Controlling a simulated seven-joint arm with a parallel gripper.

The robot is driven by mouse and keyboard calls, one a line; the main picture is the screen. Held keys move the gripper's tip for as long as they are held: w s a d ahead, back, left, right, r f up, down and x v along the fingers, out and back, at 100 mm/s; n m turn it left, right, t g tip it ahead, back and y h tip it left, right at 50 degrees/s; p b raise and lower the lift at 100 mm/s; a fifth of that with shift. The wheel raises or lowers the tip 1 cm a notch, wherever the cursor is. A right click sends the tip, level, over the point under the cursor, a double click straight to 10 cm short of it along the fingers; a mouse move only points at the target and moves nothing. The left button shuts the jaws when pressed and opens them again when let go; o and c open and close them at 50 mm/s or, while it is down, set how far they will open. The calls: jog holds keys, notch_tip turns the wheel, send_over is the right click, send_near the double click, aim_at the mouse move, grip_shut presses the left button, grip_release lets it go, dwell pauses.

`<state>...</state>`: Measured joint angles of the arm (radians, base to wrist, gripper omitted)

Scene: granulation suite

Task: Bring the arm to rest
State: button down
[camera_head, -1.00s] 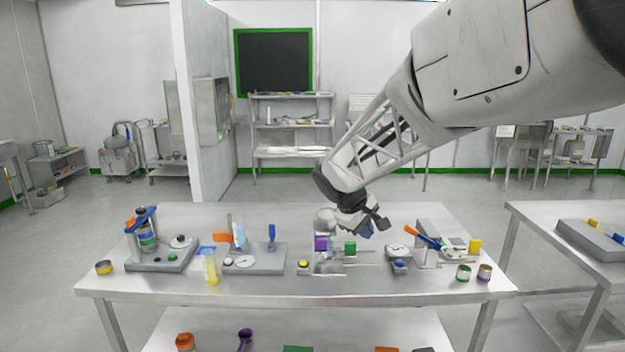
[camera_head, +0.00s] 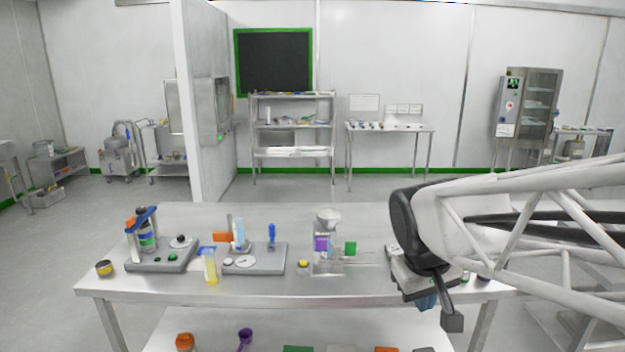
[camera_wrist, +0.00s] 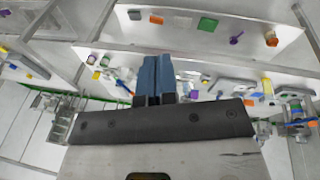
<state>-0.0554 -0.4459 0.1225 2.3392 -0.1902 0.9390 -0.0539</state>
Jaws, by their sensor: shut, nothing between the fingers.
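My gripper (camera_head: 428,301) is at the front right of the table in the head view, low and close to the camera, partly covered by my own wrist. In the wrist view its two blue fingers (camera_wrist: 153,76) are pressed together with nothing between them. The steel table (camera_head: 190,287) stands below and behind it. My arm reaches in from the right edge of the head view and hides the table's right end and most of the things there.
On the table are a grey device with a blue clamp (camera_head: 146,240), a yellow-based bottle (camera_head: 210,268), a scale (camera_head: 243,262), a funnel stand (camera_head: 328,222) and a yellow-banded tin (camera_head: 104,268). The lower shelf holds a purple scoop (camera_head: 245,336). The table's front middle is clear.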

jog(key=s+f+m+y, duration=0.1)
jog(key=s+f+m, duration=0.1)
jog(key=s, duration=0.9)
jog(key=shift+s+f+m+y, duration=0.3)
jog(key=shift+s+f, duration=0.05)
jog(key=shift+f, duration=0.1)
